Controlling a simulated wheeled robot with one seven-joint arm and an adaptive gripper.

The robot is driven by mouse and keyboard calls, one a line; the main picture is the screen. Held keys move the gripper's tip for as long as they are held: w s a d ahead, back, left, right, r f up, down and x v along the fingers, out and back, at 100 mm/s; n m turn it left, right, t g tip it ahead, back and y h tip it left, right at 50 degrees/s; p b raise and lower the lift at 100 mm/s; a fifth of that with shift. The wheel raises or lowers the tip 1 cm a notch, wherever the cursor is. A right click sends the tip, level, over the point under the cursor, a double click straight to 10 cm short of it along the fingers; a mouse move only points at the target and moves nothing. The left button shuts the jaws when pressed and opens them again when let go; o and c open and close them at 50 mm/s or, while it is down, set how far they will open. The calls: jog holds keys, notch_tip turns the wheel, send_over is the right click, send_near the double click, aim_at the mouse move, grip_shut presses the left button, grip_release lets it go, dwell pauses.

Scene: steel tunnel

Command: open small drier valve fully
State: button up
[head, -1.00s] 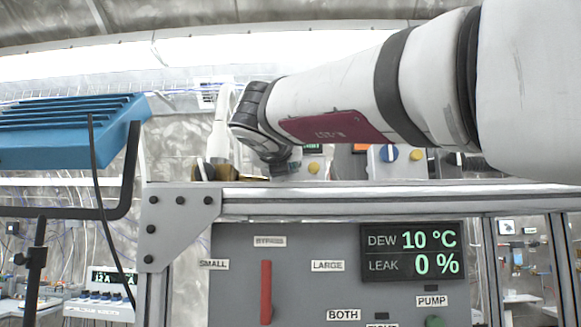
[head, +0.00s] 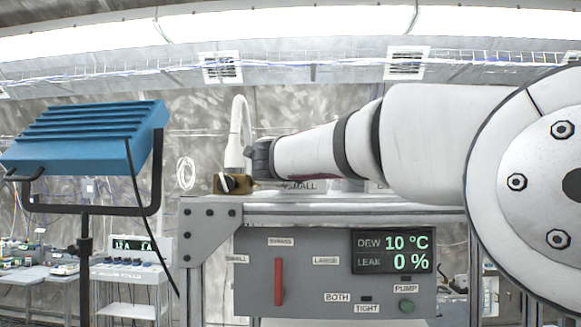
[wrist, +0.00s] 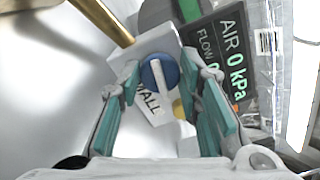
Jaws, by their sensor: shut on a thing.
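In the wrist view the small drier valve is a round blue knob (wrist: 172,66) with a white bar. It sits on a pale block with a label whose visible letters read "MALL". The white bar runs nearly up and down in the picture, leaning slightly. My gripper (wrist: 165,80) has its teal fingers on both sides of the knob and is shut on it. My arm hides the knob and fingertips there.
A brass pipe (wrist: 103,20) runs close beside the knob. An AIR display (wrist: 232,65) reads 0 kPa. The front panel (head: 330,245) carries a red handle (head: 279,282) and a display (head: 392,251) reading DEW 10 °C, LEAK 0 %. A blue lamp (head: 85,135) stands at the left.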

jog(key=n, duration=0.4)
jog(key=shift+f+n, duration=0.1)
jog(key=shift+n, duration=0.3)
jog(key=n, duration=0.4)
jog(key=shift+f, duration=0.1)
jog(key=shift+n, duration=0.3)
jog(key=o, duration=1.1)
jog(key=shift+a, duration=0.1)
jog(key=shift+o, duration=0.2)
jog(key=shift+s, duration=0.1)
jog(key=s, duration=1.1)
jog(key=shift+s+a, duration=0.15)
jog(key=shift+s, duration=0.25)
